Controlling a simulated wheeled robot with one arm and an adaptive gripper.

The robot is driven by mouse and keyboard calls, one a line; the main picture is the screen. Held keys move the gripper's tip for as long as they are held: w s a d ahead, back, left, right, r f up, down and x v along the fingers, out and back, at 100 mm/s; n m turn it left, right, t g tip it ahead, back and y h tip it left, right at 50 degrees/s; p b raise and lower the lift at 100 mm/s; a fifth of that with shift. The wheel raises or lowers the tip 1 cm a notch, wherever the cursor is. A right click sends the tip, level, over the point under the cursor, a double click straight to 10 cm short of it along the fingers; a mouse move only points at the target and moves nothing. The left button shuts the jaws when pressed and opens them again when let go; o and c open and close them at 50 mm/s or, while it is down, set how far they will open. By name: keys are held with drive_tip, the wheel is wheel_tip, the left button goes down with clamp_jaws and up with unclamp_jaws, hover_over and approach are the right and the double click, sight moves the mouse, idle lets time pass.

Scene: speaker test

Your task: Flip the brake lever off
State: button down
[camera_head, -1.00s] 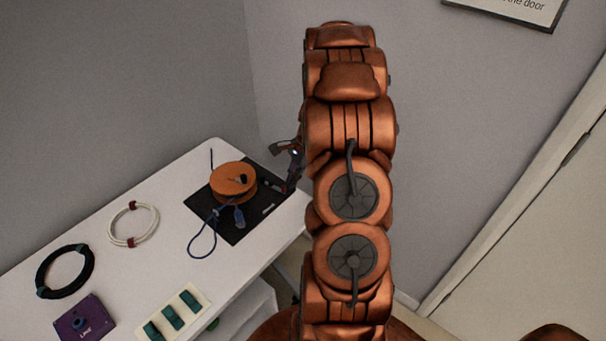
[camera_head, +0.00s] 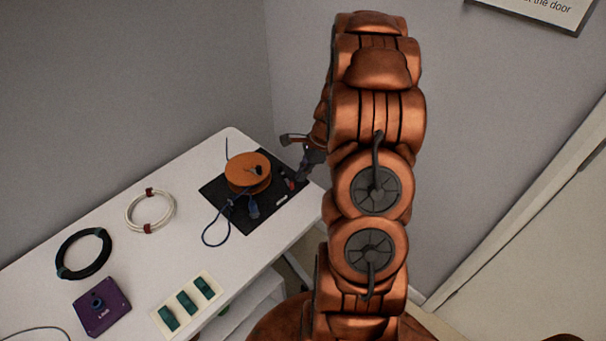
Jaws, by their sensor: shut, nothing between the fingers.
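An orange reel (camera_head: 247,171) stands on a black base (camera_head: 243,219) at the table's right end, with a blue cord and blue plug (camera_head: 253,209) beside it. A small dark lever with a red part (camera_head: 289,184) sits on the base to the right of the reel; I take it for the brake lever. Its exact position is too small to tell. My gripper (camera_head: 304,160) is shut and empty, just above and right of the lever, partly hidden behind my arm. I cannot tell whether it touches the lever.
The white table (camera_head: 165,257) also holds a white cable coil (camera_head: 150,211), a black cable coil (camera_head: 83,253), a purple box (camera_head: 101,307) and a pale strip with green blocks (camera_head: 187,304). Grey walls stand behind. A door (camera_head: 530,270) is at the right.

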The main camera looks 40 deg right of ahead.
drive_tip(key=shift+w, duration=0.1)
drive_tip(key=shift+d, duration=0.1)
drive_tip(key=shift+s+d, duration=0.3)
drive_tip(key=shift+d, duration=0.1)
drive_tip(key=s+d+r+b, duration=0.1)
drive_tip(key=s+d+r, duration=0.3)
drive_tip(key=r, duration=0.5)
drive_tip(key=shift+d, duration=0.7)
drive_tip(key=shift+r, duration=0.1)
